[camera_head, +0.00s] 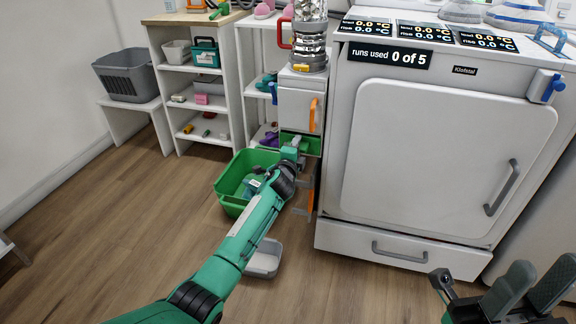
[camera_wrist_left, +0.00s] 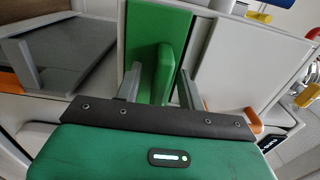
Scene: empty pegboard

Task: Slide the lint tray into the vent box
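The vent box (camera_head: 300,103) is a pale cabinet with an orange handle, left of the white dryer. The green lint tray (camera_head: 313,146) shows at its lower opening, partly hidden behind my left gripper (camera_head: 292,148). In the left wrist view, the tray's green front (camera_wrist_left: 150,28) and upright handle (camera_wrist_left: 166,72) face me. The fingers of my left gripper (camera_wrist_left: 160,88) stand on either side of the handle, with a gap visible on the left, so it looks open. How deep the tray sits is hidden. My right gripper (camera_head: 530,285) is at the lower right; its opening is unclear.
A green bin (camera_head: 229,203) and a grey tray (camera_head: 266,260) are on the floor beside my left arm. A flap with an orange handle (camera_head: 311,195) hangs below the vent box. The dryer (camera_head: 440,150) stands close on the right. Floor at left is clear.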

